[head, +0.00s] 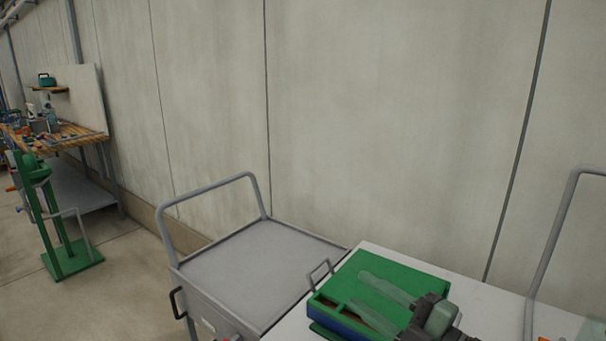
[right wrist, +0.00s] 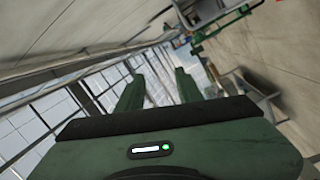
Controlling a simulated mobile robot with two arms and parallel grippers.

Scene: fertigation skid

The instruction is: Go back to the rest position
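My right gripper (head: 357,290) comes in at the lower right of the head view, above a green-topped case on a white table. Its two pale green fingers are spread apart with nothing between them. In the right wrist view the two fingers of this gripper (right wrist: 158,72) also stand apart, with the room's wall and floor seen beyond them. I cannot tell from the head view how high it is above the case. My left gripper is not in view.
The green-topped case (head: 405,268) with a blue side lies on the white table (head: 500,297). A grey cart (head: 262,262) stands to the left. A green stand (head: 72,258) and a workbench (head: 68,135) are farther left. Open floor (head: 105,305) lies between.

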